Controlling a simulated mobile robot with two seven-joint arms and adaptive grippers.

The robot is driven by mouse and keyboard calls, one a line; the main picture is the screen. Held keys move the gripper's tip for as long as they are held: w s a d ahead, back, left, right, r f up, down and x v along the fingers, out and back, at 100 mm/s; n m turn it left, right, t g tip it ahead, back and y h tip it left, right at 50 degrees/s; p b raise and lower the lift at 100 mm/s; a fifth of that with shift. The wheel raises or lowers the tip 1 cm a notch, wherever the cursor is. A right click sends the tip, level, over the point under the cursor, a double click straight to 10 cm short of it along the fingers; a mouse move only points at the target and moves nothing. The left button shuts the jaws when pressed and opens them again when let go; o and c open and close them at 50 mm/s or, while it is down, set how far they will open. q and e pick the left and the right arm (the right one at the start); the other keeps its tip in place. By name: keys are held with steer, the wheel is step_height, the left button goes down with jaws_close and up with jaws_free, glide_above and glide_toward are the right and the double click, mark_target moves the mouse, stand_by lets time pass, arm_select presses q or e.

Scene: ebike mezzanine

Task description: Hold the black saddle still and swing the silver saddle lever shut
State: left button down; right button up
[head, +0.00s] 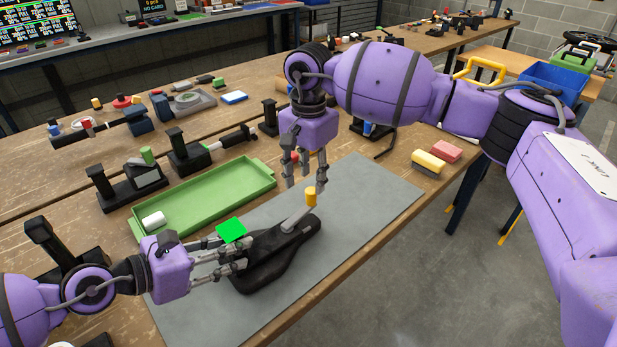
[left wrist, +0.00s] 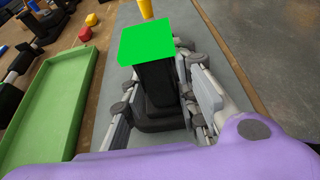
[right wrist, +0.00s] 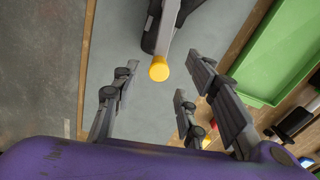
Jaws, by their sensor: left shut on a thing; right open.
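The black saddle (head: 272,262) lies on the grey mat (head: 375,195). My left gripper (head: 236,262) is shut on its black raised part (left wrist: 157,88), beside a flat bright green square (head: 231,231). The square also shows in the left wrist view (left wrist: 146,42). The silver saddle lever (head: 295,218) slants out over the saddle's far end and carries a yellow tip (head: 310,196). My right gripper (head: 306,172) points down, open and empty, just above the yellow tip. In the right wrist view the tip (right wrist: 159,70) appears ahead of and between the open fingers, apparently untouched.
A green tray (head: 205,192) with a white cylinder (head: 153,220) lies behind the mat. Black fixtures (head: 190,150) stand further back. The mat's right part is clear.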

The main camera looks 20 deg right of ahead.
arm_select(q)
steer(key=shift+s+f, duration=0.2)
steer(key=shift+f, duration=0.1)
steer(key=c, duration=1.4)
jaws_free()
steer(key=shift+o, duration=0.6)
steer(key=shift+w+r, duration=0.1)
steer(key=shift+a+r, duration=0.1)
steer(key=shift+r, duration=0.05)
